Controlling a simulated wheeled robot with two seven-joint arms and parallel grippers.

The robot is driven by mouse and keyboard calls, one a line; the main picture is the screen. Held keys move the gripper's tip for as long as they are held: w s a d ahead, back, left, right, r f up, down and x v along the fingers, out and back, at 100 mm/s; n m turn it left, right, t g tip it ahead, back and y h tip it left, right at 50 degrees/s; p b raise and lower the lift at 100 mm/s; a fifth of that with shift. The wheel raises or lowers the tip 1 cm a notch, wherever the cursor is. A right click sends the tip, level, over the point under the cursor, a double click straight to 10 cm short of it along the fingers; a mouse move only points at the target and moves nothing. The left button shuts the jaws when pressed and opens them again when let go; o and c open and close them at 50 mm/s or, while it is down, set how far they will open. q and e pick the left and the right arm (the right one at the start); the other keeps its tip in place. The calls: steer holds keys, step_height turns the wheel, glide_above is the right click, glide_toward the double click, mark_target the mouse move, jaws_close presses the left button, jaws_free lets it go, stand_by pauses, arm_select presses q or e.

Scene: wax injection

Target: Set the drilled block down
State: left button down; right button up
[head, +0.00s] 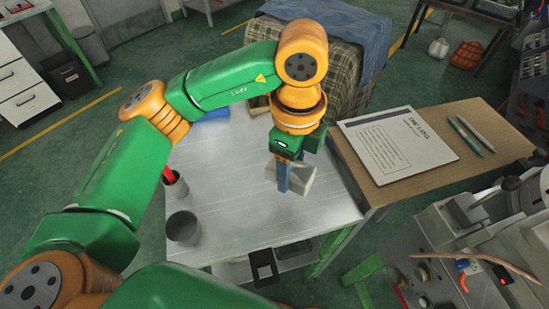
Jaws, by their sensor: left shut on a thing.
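My left gripper (283,180) points down over the right part of the white-topped table (235,215). Its blue-grey finger shows at the front. It is shut on a pale, off-white block (303,180), which I take for the drilled block. The finger and the gripper body hide part of the block, and no holes can be made out. The block is close to the tabletop; I cannot tell whether it touches. My right gripper is not in view.
A grey cup (183,228) and a smaller holder with a red item (175,183) stand at the table's left. A brown board (400,188) with a white booklet (385,150) and two pens adjoins on the right. The front middle of the tabletop is clear.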

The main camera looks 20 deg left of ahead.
arm_select(q)
steer(key=w+a+f, duration=0.1)
steer(key=f, duration=0.1)
steer(key=w+a+f, duration=0.1)
steer(key=w+f, duration=0.1)
steer(key=w+a+f, duration=0.1)
steer(key=a+f, duration=0.1)
steer(key=shift+w, duration=0.25)
steer(key=f, duration=0.1)
steer(key=f+p, duration=0.1)
steer(key=f, duration=0.1)
steer(key=shift+w+a+f, duration=0.15)
steer(key=shift+w+f, duration=0.05)
steer(key=shift+f, duration=0.2)
steer(key=shift+f, duration=0.1)
steer(key=c, duration=0.6)
jaws_free()
steer(key=shift+f, duration=0.1)
steer(key=o, duration=0.4)
steer(key=shift+o, duration=0.2)
